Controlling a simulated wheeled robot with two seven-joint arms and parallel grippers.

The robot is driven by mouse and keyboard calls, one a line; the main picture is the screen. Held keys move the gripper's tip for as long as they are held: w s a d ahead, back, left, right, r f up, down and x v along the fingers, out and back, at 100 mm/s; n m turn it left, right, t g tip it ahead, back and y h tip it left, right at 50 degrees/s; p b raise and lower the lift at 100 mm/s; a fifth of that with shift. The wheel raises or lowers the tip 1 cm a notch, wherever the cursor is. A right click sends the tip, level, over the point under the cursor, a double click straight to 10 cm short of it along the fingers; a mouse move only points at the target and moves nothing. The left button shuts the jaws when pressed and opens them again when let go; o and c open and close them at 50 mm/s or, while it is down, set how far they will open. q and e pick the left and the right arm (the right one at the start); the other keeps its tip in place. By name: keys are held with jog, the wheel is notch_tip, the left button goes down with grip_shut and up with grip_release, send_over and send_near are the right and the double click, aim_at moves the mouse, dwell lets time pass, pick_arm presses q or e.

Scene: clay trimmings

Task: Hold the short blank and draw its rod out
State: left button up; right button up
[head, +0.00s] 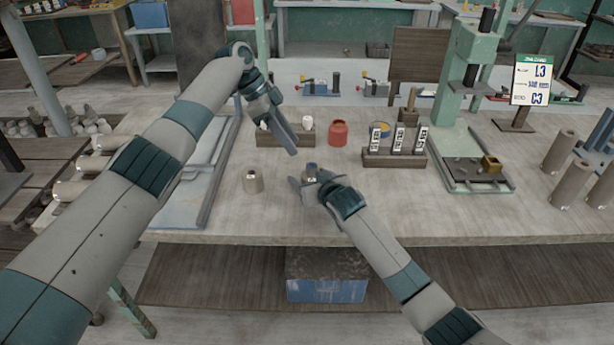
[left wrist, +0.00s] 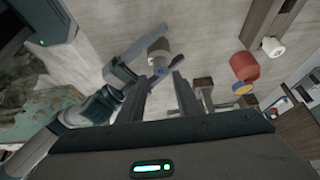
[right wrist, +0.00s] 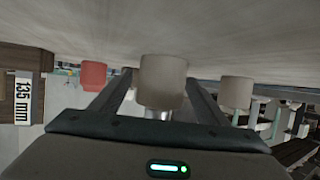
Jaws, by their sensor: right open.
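A short grey-beige blank (head: 311,179) stands upright on the table, with a rod end showing at its top. My right gripper (head: 309,186) is open, its fingers on either side of this blank. In the right wrist view the picture is upside down, and the blank (right wrist: 163,80) sits between the fingers with its metal rod (right wrist: 156,114) showing. I cannot tell whether either finger touches it. A second blank (head: 253,181) stands to the left. My left gripper (head: 289,142) is open and empty, above and behind the short blank; its fingers (left wrist: 158,92) show apart in the left wrist view.
A red jar (head: 338,133) and a wooden rack (head: 270,139) stand behind. A rack with labelled holders (head: 394,160) is to the right, and a green press (head: 463,75) beyond it. A grey board (head: 190,192) lies at left. Tall cylinders (head: 570,182) stand at far right. The front middle table is clear.

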jog(key=shift+x, duration=1)
jog(key=shift+c, duration=0.5)
